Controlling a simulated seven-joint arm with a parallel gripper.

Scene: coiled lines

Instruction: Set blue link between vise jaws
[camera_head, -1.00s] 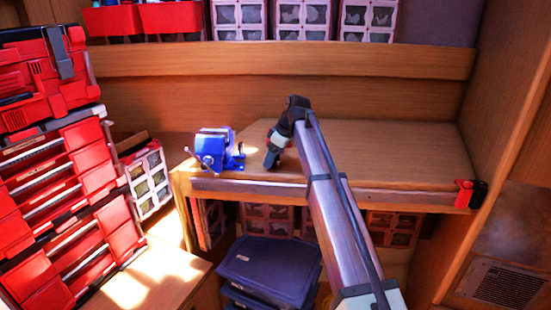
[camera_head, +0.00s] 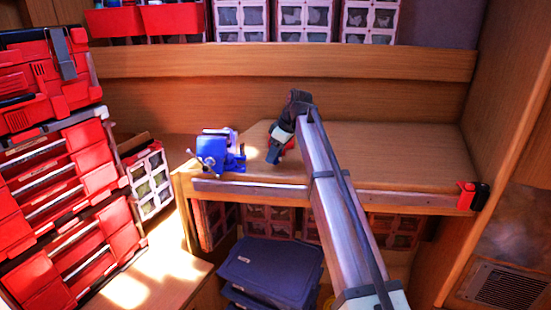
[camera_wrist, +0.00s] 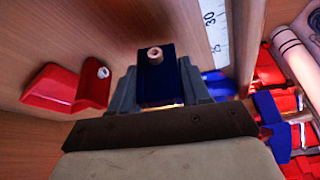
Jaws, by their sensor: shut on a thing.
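My gripper (camera_wrist: 160,92) is shut on the blue link (camera_wrist: 157,72), a dark blue block with a pale round peg on top, in the wrist view. The head view shows my gripper (camera_head: 274,152) low over the bench, just right of the blue vise (camera_head: 217,156). The link is hard to make out there. The vise stands at the bench's left front corner. Part of it shows at the right of the wrist view (camera_wrist: 270,122). The link is apart from the vise, and the gap between the jaws cannot be made out.
A red link (camera_wrist: 62,90) with a pale peg lies on the bench, left of my gripper in the wrist view. A white ruler strip (camera_wrist: 215,35) is nearby. Red drawers (camera_head: 70,195) stand at the left. The right bench top (camera_head: 400,155) is clear.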

